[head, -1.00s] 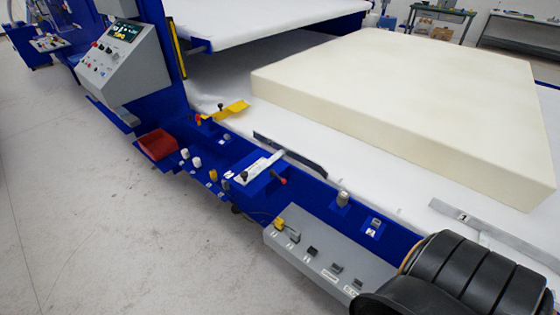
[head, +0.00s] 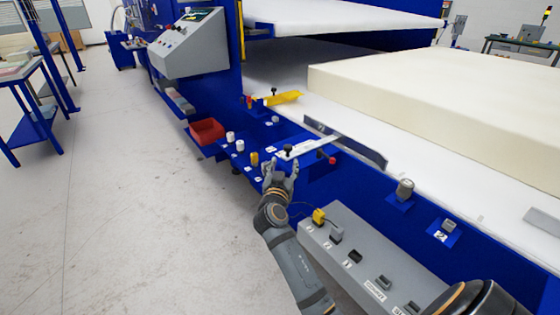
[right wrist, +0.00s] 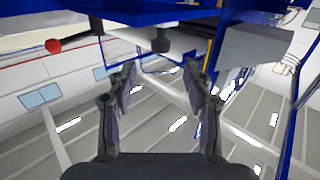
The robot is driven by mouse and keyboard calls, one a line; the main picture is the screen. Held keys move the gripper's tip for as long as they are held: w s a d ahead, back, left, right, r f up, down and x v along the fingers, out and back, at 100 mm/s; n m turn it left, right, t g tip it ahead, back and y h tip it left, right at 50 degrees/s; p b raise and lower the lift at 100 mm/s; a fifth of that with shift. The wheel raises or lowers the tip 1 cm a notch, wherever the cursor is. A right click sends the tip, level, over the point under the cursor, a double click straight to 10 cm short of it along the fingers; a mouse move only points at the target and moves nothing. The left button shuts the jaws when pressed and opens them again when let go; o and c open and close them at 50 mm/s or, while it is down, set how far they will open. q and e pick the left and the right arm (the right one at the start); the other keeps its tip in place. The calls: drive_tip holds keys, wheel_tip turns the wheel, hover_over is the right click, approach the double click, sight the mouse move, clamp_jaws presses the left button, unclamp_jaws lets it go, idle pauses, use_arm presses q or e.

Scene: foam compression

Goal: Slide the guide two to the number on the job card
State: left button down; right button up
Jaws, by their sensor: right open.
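A pale metal slide bar (head: 315,147) with a scale lies across the blue machine edge. A black knob (head: 288,149) stands at its near end, and a red knob (head: 332,160) is to the right. I cannot tell which guide is marked two, and no job card is readable. My right gripper (head: 281,175) is open, just below and in front of the black knob, apart from it. In the right wrist view the black knob (right wrist: 160,42) is beyond the open fingertips (right wrist: 161,78), and the red knob (right wrist: 53,46) is at upper left. My left gripper is not in view.
A cream foam block (head: 440,95) rests on the white bed. A grey control box (head: 365,265) with switches lies right of my arm. White and yellow knobs (head: 240,146) and a red bin (head: 206,131) are to the left. Floor (head: 120,220) is clear at left.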

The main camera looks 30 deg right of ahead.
sight(288, 149)
drive_tip(key=x, duration=1)
drive_tip(key=shift+w+d+r+p, duration=0.25)
drive_tip(key=shift+r+p, duration=0.05)
drive_tip(key=shift+r, duration=0.05)
clamp_jaws()
